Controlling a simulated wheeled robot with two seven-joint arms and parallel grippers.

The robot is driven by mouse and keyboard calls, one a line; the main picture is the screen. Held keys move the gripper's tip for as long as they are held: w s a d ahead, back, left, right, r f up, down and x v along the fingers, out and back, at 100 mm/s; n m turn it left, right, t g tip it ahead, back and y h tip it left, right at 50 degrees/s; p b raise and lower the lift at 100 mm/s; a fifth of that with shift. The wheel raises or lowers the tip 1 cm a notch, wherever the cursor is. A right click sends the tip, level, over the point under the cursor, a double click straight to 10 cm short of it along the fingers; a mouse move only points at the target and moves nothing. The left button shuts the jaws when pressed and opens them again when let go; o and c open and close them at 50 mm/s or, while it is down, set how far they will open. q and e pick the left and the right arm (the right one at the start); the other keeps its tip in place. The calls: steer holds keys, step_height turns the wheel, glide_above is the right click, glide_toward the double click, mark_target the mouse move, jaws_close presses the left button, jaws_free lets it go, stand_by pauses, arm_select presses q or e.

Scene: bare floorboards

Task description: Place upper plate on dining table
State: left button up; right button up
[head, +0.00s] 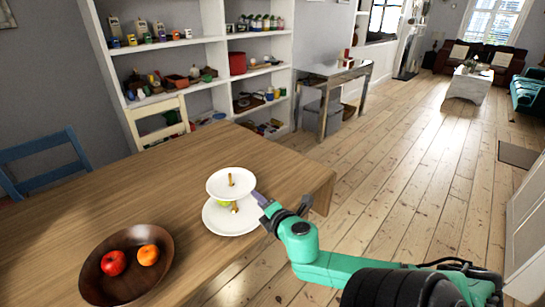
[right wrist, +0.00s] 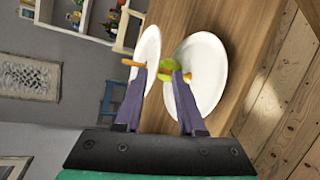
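The white upper plate (head: 217,187) is level above a larger white lower plate (head: 220,222) on the wooden dining table (head: 130,190). A brown stick-like piece (head: 230,180) rises from the upper plate. A green round item (head: 222,203) and a brown piece lie between the plates. My right gripper (head: 261,199) is at the plates' right side. In the right wrist view its fingers (right wrist: 159,72) are apart, one beside the upper plate (right wrist: 150,45), the other towards the lower plate (right wrist: 209,60). Whether they touch the rim is unclear. My left gripper is out of view.
A dark wooden bowl (head: 92,281) with a red fruit (head: 114,262) and an orange fruit (head: 148,254) stands at the table's front left. A blue chair (head: 45,160) and a cream chair (head: 157,122) stand behind. The table top left of the plates is clear.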

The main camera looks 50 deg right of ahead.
steer(key=v, duration=0.9)
steer(key=s+d+f+m+g, duration=0.2)
steer(key=f, duration=0.7)
steer(key=s+d+f+m+g, duration=0.2)
steer(key=f+m, duration=0.1)
steer(key=f, duration=0.5)
steer(key=s+d+f+m+g, duration=0.2)
steer(key=d+f, duration=0.1)
steer(key=f, duration=0.6)
steer(key=s+a+f+m+g+y, duration=0.1)
steer(key=s+a+f+m+g, duration=0.2)
steer(key=f, duration=0.6)
steer(key=s+a+f+m+g+y, duration=0.1)
steer(key=s+a+f, duration=0.2)
steer(key=s+f, duration=0.4)
steer(key=s+a+f+m+g+y, duration=0.2)
steer(key=s+a+f+m, duration=0.2)
steer(key=s+a+f, duration=0.4)
step_height(320, 180, down, 3)
steer(key=a, duration=0.2)
steer(key=shift+s+a+g+y, duration=0.35)
steer(key=shift+s+g+y, duration=0.05)
steer(key=shift+f, duration=0.1)
